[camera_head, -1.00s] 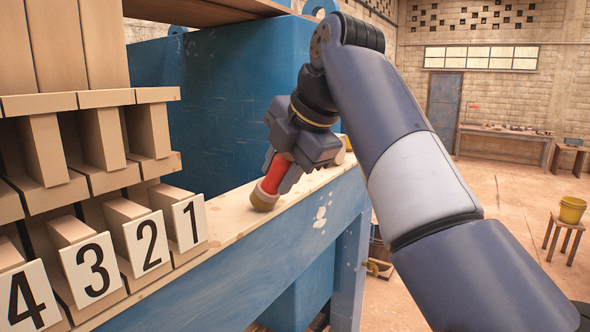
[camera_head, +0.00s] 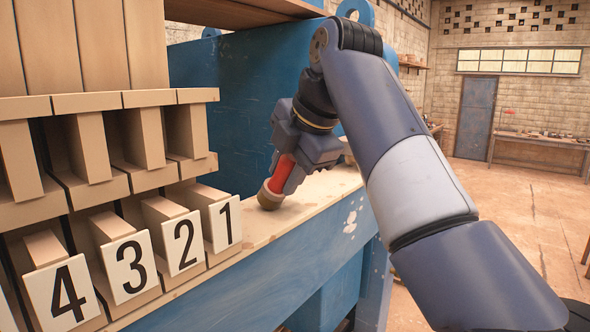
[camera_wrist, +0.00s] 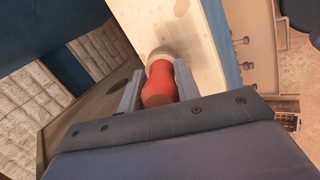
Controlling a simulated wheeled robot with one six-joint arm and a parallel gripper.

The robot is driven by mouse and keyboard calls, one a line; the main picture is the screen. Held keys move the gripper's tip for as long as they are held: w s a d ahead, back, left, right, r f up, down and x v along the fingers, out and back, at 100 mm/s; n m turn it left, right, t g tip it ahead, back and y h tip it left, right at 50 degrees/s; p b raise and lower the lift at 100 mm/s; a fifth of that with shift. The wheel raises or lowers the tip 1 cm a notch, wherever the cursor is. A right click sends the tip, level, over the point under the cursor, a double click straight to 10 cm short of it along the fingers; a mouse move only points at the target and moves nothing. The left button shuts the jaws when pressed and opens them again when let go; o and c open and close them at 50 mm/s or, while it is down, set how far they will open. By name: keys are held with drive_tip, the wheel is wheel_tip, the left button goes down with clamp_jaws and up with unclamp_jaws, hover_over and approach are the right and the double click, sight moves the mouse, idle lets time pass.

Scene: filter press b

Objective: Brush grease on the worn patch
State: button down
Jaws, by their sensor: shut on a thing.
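My gripper (camera_head: 288,176) is shut on a brush with a red handle (camera_head: 283,172). In the head view the brush tilts down to the left, and its brown bristle end (camera_head: 269,199) is at the pale, stained top of the blue rail (camera_head: 322,200); I cannot tell whether it touches. In the wrist view the red handle (camera_wrist: 160,85) sits between the two fingers, and the bristles are hidden beyond the pale collar. A white patch of bare or flaked paint (camera_head: 350,222) shows on the rail's blue side, right of the brush.
Wooden blocks with number plates 1 (camera_head: 225,222), 2, 3 and 4 stand close to the left of the brush. A large blue block (camera_head: 235,95) rises behind the rail. Open floor (camera_head: 490,230) lies to the right, with a workbench (camera_head: 545,140) far back.

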drive_tip(key=shift+s+d, duration=2.3)
drive_tip(key=shift+d, duration=0.3)
drive_tip(key=shift+w+a, duration=0.45)
drive_tip(key=shift+a, duration=0.7)
drive_tip(key=shift+w+a, duration=0.5)
drive_tip(key=shift+a, duration=0.6)
drive_tip(key=shift+w+a, duration=0.45)
drive_tip(key=shift+a, duration=0.7)
drive_tip(key=shift+s+a, duration=0.55)
drive_tip(key=shift+s, duration=0.25)
drive_tip(key=shift+s+d+b, duration=0.5)
drive_tip(key=shift+s+d, duration=1.65)
drive_tip(key=shift+d, duration=0.65)
drive_tip(key=shift+w+a+f+p, duration=0.15)
drive_tip(key=shift+w+a, duration=0.35)
drive_tip(key=shift+a, duration=0.6)
drive_tip(key=shift+w+a+p, duration=0.2)
drive_tip(key=shift+w+a, duration=0.25)
drive_tip(key=shift+a, duration=0.7)
drive_tip(key=shift+w+a+f+p, duration=0.15)
drive_tip(key=shift+w+a, duration=0.35)
drive_tip(key=shift+a, duration=0.6)
